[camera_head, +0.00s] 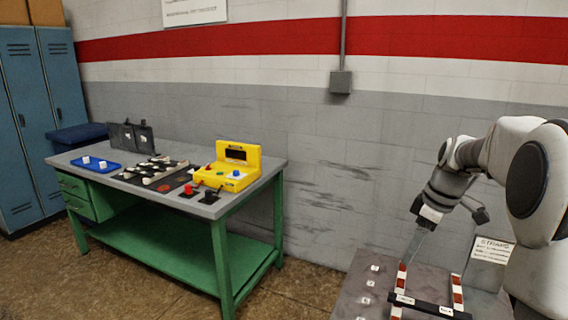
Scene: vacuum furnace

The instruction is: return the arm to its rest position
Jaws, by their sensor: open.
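My arm reaches in from the right edge, bent at the elbow, with its white links and dark joints in front of the grey wall. My gripper (426,218) hangs pointing down at the end of the arm, above the left part of the grey table (346,300) at the lower right. It is open, and I see nothing held in it. The fingertips are small and partly blend with the background.
On the grey table lie a dark bar (430,308), red-and-white strips (457,293) and small white labels. A printed sign (491,250) stands at its back. A green workbench (185,240) at left carries a yellow console (237,163) and a blue tray (96,166). Floor between is clear.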

